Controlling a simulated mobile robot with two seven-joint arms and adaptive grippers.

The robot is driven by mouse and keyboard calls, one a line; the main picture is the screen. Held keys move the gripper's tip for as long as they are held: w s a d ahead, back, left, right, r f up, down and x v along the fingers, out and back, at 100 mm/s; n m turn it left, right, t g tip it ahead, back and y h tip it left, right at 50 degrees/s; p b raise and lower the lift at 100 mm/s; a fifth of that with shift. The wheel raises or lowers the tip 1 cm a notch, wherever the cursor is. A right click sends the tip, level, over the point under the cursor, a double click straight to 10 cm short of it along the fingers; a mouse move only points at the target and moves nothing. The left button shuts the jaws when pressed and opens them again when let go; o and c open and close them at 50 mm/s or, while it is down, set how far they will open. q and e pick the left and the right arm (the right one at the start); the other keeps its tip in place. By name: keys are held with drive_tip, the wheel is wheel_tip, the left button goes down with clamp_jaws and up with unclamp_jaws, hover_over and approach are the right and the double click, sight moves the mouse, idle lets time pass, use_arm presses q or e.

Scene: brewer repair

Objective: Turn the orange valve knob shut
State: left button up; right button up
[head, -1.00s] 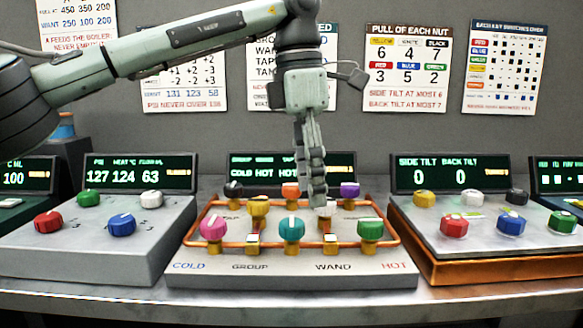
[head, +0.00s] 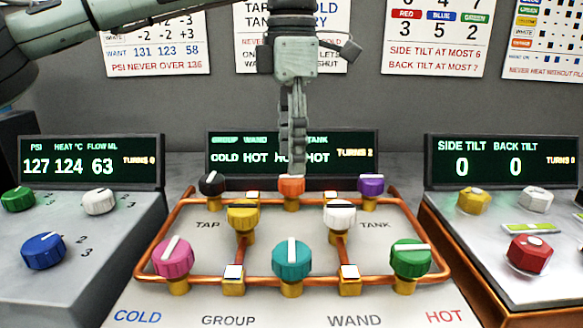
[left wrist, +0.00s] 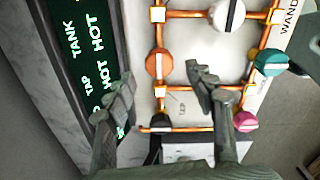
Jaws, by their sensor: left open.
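The orange valve knob (head: 291,188) stands at the back middle of the pipe panel, between the black knob (head: 212,184) and the purple knob (head: 370,185). My left gripper (head: 297,168) points down just above and behind it, its fingers overlapping in the head view. In the left wrist view my left gripper (left wrist: 160,88) is open, its fingers spread apart. There the orange knob (left wrist: 158,64) shows in the gap, a little beyond the fingertips, with a pale line across its top. I cannot tell whether a finger touches it. My right gripper is out of view.
The yellow knob (head: 243,215) and white knob (head: 339,214) stand in front of it, with pink (head: 173,258), teal (head: 291,259) and green (head: 410,259) knobs nearer. The display (head: 291,153) stands close behind, showing "TURNS 2". Other consoles flank the panel.

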sight(291, 178)
use_arm(q)
drive_tip(key=shift+f, duration=1.9)
drive_tip(key=c, duration=1.1)
